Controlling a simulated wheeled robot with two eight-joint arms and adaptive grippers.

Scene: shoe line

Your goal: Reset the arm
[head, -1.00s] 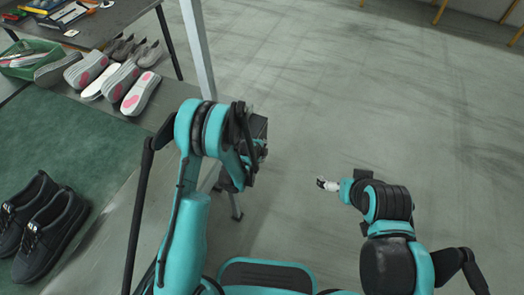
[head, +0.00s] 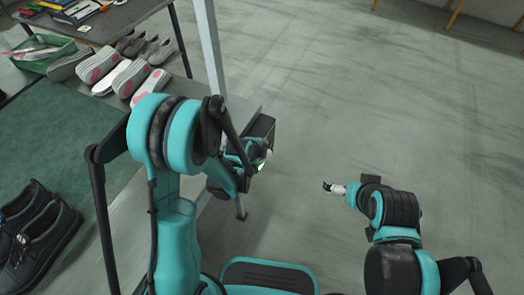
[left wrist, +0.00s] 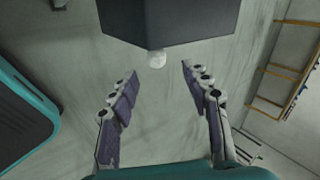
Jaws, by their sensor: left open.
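My left gripper shows in the left wrist view (left wrist: 160,78) with its two dark, padded fingers spread apart. Nothing is between them, and bare floor shows behind. In the head view my left arm bends over beside the table's right edge, and its own links mostly hide the left gripper. My right gripper (head: 333,187) is small in the head view, over the open floor right of centre. Its fingers are too small to tell open from shut. No object shows in it.
Black shoes (head: 42,240) stand on the green mat (head: 60,150) at left. Several grey and white shoes (head: 128,77) line the table behind, beside a green tray (head: 55,54). A grey post (head: 209,45) stands near my left arm. The floor at right is clear.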

